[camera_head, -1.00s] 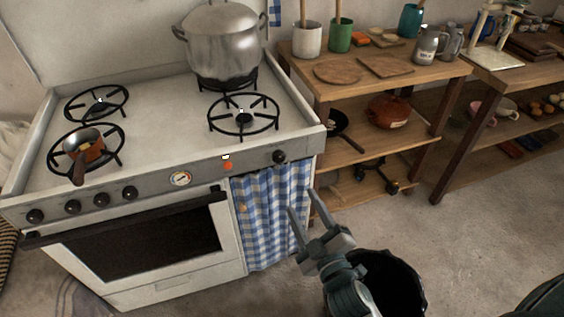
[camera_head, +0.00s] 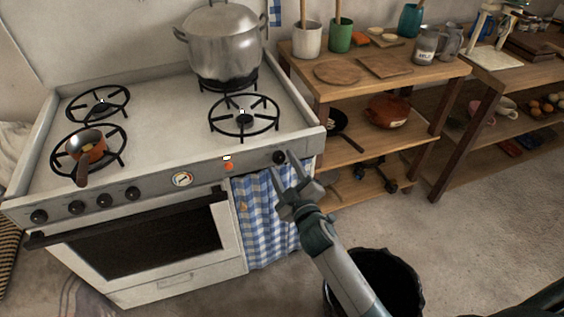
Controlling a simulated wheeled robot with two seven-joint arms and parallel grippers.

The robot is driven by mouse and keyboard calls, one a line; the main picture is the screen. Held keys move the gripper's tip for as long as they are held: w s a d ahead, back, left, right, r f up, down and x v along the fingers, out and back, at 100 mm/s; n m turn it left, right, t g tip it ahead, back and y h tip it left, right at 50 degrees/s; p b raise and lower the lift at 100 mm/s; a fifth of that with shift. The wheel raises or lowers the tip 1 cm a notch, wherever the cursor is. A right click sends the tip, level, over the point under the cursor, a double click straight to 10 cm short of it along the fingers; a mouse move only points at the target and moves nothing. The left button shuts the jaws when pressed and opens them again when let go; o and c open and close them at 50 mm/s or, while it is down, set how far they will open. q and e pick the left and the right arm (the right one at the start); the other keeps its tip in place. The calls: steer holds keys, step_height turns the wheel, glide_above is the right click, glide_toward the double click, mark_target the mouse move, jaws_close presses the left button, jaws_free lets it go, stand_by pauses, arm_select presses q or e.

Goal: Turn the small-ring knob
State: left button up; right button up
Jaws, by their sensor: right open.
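The white stove has several black knobs on its front panel. A lone knob (camera_head: 279,157) is at the right end. The others are a far-left knob (camera_head: 39,216), a second knob (camera_head: 77,207), a third knob (camera_head: 104,200) and a fourth knob (camera_head: 133,193). I see no marking that tells which is the small-ring knob. My right gripper (camera_head: 281,162) is open and empty, its fingertips close to the lone right knob. I cannot tell whether they touch it. My left gripper is out of view.
A large steel pot (camera_head: 220,45) stands on the back right ring. A small copper pan (camera_head: 88,148) sits on the front left ring. A checked curtain (camera_head: 262,215) hangs below the right knob. A black bin (camera_head: 395,280) stands on the floor, and wooden shelves (camera_head: 375,75) are at right.

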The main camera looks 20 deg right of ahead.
steer(key=shift+w, duration=0.65)
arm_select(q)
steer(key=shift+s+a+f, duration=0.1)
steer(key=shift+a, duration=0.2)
arm_select(e)
steer(key=shift+w, duration=0.15)
steer(key=c, duration=1.1)
steer(key=shift+o, duration=0.2)
